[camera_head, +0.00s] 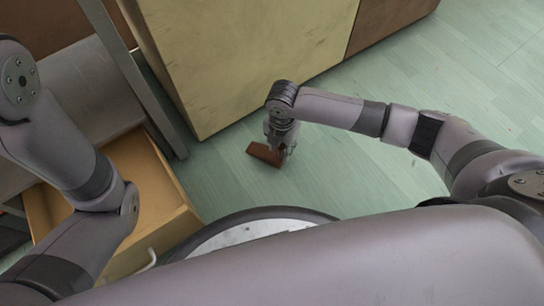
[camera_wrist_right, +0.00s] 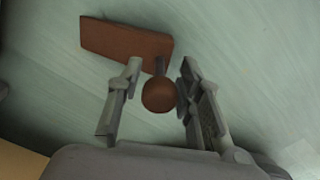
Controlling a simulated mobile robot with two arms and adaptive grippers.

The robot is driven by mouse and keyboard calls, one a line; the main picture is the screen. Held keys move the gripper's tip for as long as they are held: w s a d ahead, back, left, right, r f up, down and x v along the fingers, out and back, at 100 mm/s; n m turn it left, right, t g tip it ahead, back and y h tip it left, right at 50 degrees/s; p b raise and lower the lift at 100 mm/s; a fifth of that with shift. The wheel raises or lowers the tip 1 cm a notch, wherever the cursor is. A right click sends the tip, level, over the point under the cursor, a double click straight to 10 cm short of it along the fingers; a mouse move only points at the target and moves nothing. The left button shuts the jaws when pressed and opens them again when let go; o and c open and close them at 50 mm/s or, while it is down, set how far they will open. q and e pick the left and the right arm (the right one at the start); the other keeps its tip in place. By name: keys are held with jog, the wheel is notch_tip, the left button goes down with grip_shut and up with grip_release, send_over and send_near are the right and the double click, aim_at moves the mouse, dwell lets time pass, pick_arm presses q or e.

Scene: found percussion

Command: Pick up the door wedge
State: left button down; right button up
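The door wedge (camera_head: 264,154) is a reddish-brown block lying on the green floor, below my right gripper in the head view. In the right wrist view the wedge (camera_wrist_right: 125,38) lies at an angle beyond the fingertips. A thin dark stem joins it to a round brown knob (camera_wrist_right: 159,95). My right gripper (camera_head: 281,148) is low over the wedge. In the wrist view the right gripper (camera_wrist_right: 161,70) is open, one finger on each side of the knob. A gap shows on the left; the right finger is very near the knob, contact unclear. My left gripper is out of view.
A large yellowish cabinet (camera_head: 240,55) stands behind the wedge. An open wooden drawer or box (camera_head: 160,200) and a grey metal frame (camera_head: 135,75) are at the left. Green floor (camera_head: 370,185) is free around the wedge and to the right.

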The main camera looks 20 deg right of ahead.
notch_tip(320, 180, down, 2)
jog(key=shift+f+b, duration=0.2)
jog(key=shift+b, duration=0.3)
jog(key=shift+r, duration=0.1)
jog(key=shift+c, duration=0.2)
grip_shut()
